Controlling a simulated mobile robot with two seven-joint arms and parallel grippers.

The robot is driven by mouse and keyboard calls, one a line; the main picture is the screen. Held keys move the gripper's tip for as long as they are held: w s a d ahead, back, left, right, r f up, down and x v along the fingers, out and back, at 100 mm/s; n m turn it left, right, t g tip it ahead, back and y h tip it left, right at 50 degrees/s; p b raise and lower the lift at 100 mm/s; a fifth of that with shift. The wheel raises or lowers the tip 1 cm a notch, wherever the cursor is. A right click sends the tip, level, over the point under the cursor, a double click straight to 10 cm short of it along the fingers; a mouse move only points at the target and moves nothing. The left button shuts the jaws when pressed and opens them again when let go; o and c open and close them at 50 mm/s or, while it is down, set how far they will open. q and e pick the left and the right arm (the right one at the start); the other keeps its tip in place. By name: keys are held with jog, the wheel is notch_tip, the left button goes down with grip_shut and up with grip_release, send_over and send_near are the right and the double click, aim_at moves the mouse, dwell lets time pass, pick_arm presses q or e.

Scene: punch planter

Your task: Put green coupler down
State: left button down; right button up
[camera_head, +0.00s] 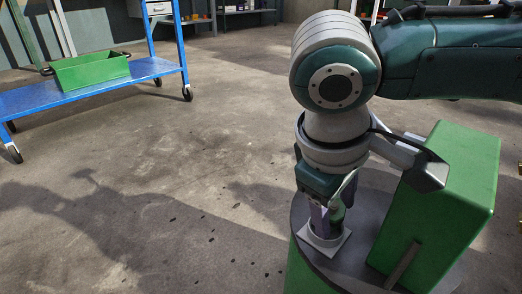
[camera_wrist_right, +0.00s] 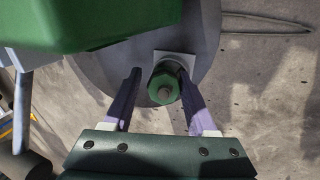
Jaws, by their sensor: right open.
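The green coupler (camera_wrist_right: 165,84) is a round green piece with a grey stub in its middle. It stands on a light square holder (camera_wrist_right: 176,58) on a grey round table. My right gripper (camera_wrist_right: 159,76) is open, its two purple fingers on either side of the coupler. The coupler is closer to the right finger in the wrist view; I cannot tell if they touch. In the head view my right gripper (camera_head: 326,216) points down over the light square holder (camera_head: 331,248), with the coupler (camera_head: 337,214) partly hidden by the fingers. My left gripper is out of view.
A tall green box-shaped machine part (camera_head: 449,190) stands on the grey round table (camera_head: 345,272), close to the right of my gripper. A blue cart (camera_head: 150,68) with a green bin (camera_head: 90,70) stands at the back left. The concrete floor between is clear.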

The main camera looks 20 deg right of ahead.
jog(key=shift+s+f, duration=0.2)
jog(key=shift+f, duration=0.2)
jog(key=shift+a+r, duration=0.1)
jog(key=shift+r, duration=0.05)
jog(key=p+v, duration=1)
jog(key=v, duration=0.2)
jog(key=s+a+f+n+y, duration=0.2)
jog(key=s+a+y, duration=0.4)
jog(key=a, duration=0.5)
jog(key=s+d+m+t+h, duration=0.2)
jog(key=s+d+m, duration=0.1)
jog(key=s+d, duration=0.5)
jog(key=d, duration=0.3)
jog(key=shift+m, duration=0.4)
jog(key=shift+r, duration=0.2)
notch_tip(320, 180, up, 95)
jog(key=p, duration=9.6)
jog(key=shift+r, duration=0.25)
